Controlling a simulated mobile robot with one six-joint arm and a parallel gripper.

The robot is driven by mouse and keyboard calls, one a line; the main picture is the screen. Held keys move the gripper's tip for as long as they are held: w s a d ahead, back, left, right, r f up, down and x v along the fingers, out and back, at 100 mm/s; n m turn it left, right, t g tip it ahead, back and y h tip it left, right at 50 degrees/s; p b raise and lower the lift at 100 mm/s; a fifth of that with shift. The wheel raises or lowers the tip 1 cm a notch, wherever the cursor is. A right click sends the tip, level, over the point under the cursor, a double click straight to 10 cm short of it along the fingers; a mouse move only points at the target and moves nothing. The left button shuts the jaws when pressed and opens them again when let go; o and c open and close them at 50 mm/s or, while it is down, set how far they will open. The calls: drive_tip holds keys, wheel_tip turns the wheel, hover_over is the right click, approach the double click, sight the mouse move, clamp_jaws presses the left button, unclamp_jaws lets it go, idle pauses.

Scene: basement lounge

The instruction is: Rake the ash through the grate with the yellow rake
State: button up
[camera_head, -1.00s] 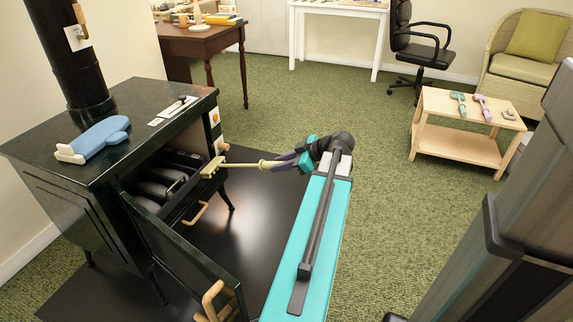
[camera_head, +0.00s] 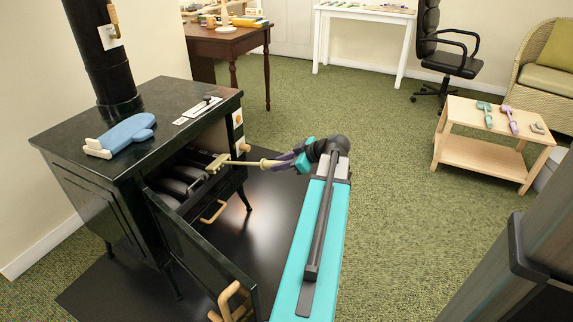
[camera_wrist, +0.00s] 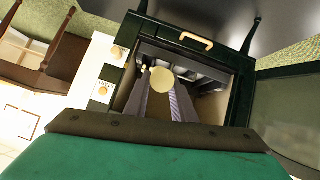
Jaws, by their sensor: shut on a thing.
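The yellow rake (camera_head: 258,163) is held out level by my gripper (camera_head: 285,163), whose purple fingers are shut on its handle. The rake head is at the right part of the stove's opening; whether it touches anything inside is unclear. In the wrist view, my gripper (camera_wrist: 166,98) points into the firebox, with the rake's pale round end (camera_wrist: 162,78) between the fingers. The dark green-black stove (camera_head: 120,190) has its door (camera_head: 205,255) open. Dark rounded shapes (camera_head: 180,187) lie inside. Ash and grate bars cannot be told apart clearly.
A blue mitt-like thing (camera_head: 128,132) lies on the stove top beside the flue pipe (camera_head: 98,60). A low wooden table (camera_head: 490,113) with tools stands at right. Green carpet between is clear.

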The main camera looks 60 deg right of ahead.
sight(248, 164)
drive_tip(key=shift+w+a+f+p, duration=0.1)
drive_tip(key=shift+w+a+p, duration=0.15)
drive_tip(key=shift+w, duration=1.75)
drive_tip(key=shift+w+a+f+p, duration=0.15)
drive_tip(key=shift+w+p, duration=0.2)
drive_tip(key=shift+w, duration=1.6)
drive_tip(key=shift+w+a+f+p, duration=0.15)
drive_tip(key=shift+w+p, duration=0.15)
drive_tip(key=shift+w, duration=1.7)
drive_tip(key=shift+f+b, duration=0.75)
drive_tip(key=shift+f, duration=1.5)
drive_tip(key=shift+w+a+f+b, duration=0.15)
drive_tip(key=shift+w+b, duration=0.35)
drive_tip(key=shift+w, duration=1.4)
drive_tip(key=shift+w+f, duration=0.1)
drive_tip(key=shift+w, duration=0.05)
drive_tip(key=shift+f+b, duration=0.15)
drive_tip(key=shift+b, duration=0.35)
